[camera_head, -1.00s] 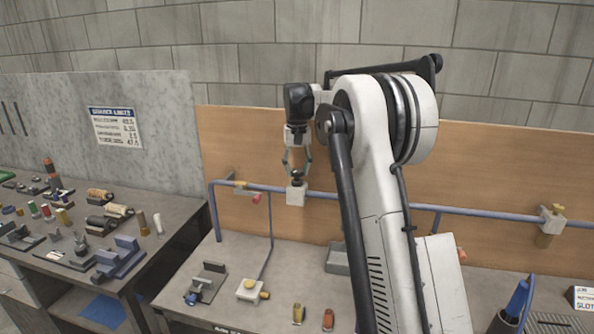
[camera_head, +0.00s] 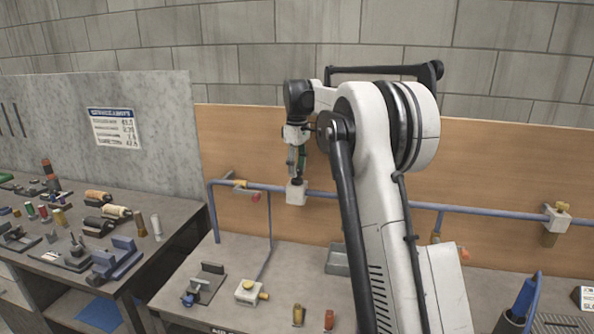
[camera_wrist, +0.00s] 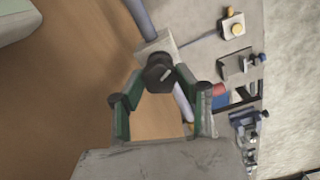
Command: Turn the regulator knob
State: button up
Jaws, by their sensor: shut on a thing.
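The regulator knob is a small dark knob (camera_head: 297,181) on top of a pale square block (camera_head: 296,195) set in the blue pipe (camera_head: 262,187). My gripper (camera_head: 297,175) points down over the block from above. In the wrist view my gripper (camera_wrist: 160,78) has its green fingers on both sides of the knob, with the tips against it, shut on it. Part of the knob is hidden behind the fingers in the head view.
The blue pipe runs along a wooden back panel (camera_head: 250,140). A bench with several tools (camera_head: 120,255) stands at left.

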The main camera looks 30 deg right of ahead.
jog(key=shift+n, duration=1.4)
jog(key=o, duration=1.1)
jog(key=shift+r, duration=0.1)
notch_tip(320, 180, up, 12)
jog(key=shift+f, duration=0.1)
jog(key=shift+b, duration=0.3)
